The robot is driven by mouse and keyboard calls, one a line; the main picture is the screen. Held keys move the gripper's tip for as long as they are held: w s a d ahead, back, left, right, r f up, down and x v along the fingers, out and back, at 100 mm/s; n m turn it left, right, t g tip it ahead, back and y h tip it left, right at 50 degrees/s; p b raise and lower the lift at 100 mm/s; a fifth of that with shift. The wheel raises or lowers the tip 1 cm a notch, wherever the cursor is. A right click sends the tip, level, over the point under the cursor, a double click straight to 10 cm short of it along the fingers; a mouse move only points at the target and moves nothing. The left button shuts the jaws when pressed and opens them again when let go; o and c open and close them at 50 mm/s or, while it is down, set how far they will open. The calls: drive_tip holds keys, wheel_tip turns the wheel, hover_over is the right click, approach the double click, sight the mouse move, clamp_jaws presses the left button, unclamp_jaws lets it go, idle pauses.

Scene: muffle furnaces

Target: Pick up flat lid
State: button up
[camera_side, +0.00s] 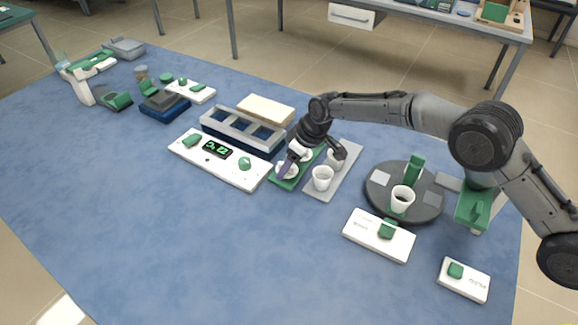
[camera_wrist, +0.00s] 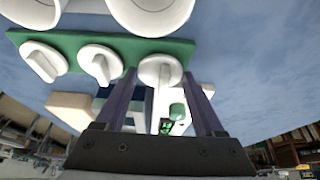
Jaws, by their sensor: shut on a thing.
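Three round white lids with raised ridge handles show in the wrist view along a green tray (camera_wrist: 200,52): a left lid (camera_wrist: 42,62), a middle lid (camera_wrist: 100,64) and a right lid (camera_wrist: 160,70). My gripper (camera_wrist: 160,78) has its two dark purple fingers on either side of the right lid, shut on it. In the side view my gripper (camera_side: 287,163) points down at the near end of the green tray (camera_side: 283,184), with a white lid (camera_side: 288,172) at its fingers. The gripper and wrist partly hide the other lids there. Whether the held lid still touches the tray is unclear.
White crucibles (camera_side: 322,178) stand on a grey tray (camera_side: 347,168) just right of the green tray. A white control box with a display (camera_side: 205,170) lies close on the left. A round dark turntable (camera_side: 432,200) with a white cup is farther right. Open blue mat lies in front.

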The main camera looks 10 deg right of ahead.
wheel_tip(320, 180, up, 3)
drive_tip(key=shift+f, duration=0.2)
drive_tip(key=s+d+r, duration=0.7)
drive_tip(key=s+r, duration=0.3)
drive_tip(key=s, duration=0.2)
drive_tip(key=s+d, duration=0.3)
drive_tip(key=d, duration=0.5)
drive_tip(key=s+d, duration=0.3)
drive_tip(key=d, duration=0.4)
drive_tip(key=shift+d+f, duration=0.15)
drive_tip(key=shift+f, duration=2.35)
drive_tip(key=shift+f, duration=0.35)
drive_tip(key=shift+f, duration=0.35)
drive_tip(key=shift+f, duration=0.25)
